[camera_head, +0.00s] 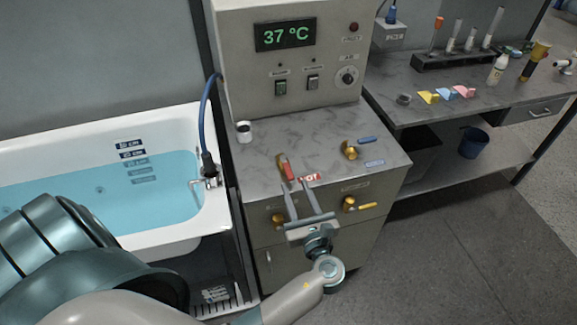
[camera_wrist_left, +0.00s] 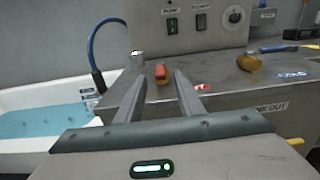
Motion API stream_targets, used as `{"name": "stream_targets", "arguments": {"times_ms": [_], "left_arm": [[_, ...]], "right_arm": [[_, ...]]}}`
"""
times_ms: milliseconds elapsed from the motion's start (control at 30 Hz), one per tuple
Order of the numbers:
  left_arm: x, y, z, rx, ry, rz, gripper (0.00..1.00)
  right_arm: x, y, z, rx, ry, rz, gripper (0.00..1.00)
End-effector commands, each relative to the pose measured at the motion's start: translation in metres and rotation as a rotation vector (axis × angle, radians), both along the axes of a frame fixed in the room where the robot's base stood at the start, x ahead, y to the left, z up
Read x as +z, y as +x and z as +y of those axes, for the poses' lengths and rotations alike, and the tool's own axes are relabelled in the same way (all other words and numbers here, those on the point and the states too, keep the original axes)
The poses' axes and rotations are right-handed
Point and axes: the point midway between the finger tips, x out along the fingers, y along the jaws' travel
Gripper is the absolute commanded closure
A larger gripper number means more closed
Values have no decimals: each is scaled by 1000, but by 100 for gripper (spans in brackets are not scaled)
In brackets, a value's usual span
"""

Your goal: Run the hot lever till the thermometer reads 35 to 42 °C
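The thermometer display (camera_head: 285,34) on the grey control cabinet reads 37 °C in green digits. The hot lever (camera_head: 287,168) has a red handle on a brass base, beside the red HOT label (camera_head: 310,178) on the counter. Its red end also shows in the left wrist view (camera_wrist_left: 161,73). My left gripper (camera_head: 295,185) is open and empty, with its two fingers pointing at the lever. In the wrist view the red end appears between the fingertips; I cannot tell whether they touch it. My right gripper is not in view.
The blue-handled cold lever (camera_head: 364,141) is to the right on the counter. A yellow-handled brass valve (camera_head: 358,205) is on the cabinet front. The white bathtub (camera_head: 165,120) with blue water stands left, a blue hose (camera_head: 206,105) beside it. A lab bench (camera_head: 440,110) is at right.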

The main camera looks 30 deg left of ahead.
Motion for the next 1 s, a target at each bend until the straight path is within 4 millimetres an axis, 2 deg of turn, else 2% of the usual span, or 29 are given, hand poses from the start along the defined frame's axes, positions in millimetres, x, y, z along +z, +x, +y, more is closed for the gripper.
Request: {"name": "stream_targets", "arguments": {"times_ms": [200,400,600,900,933,1000], "left_arm": [[4,27,31,0,4,0,66],[2,44,51,-1,3,0,66],[1,52,60,0,0,0,66],[0,53,62,0,0,0,66],[0,53,62,0,0,0,68],[0,53,62,0,0,0,85]], "right_arm": [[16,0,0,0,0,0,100],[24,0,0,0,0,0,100],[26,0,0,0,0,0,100],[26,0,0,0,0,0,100],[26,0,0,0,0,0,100],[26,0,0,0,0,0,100]]}}
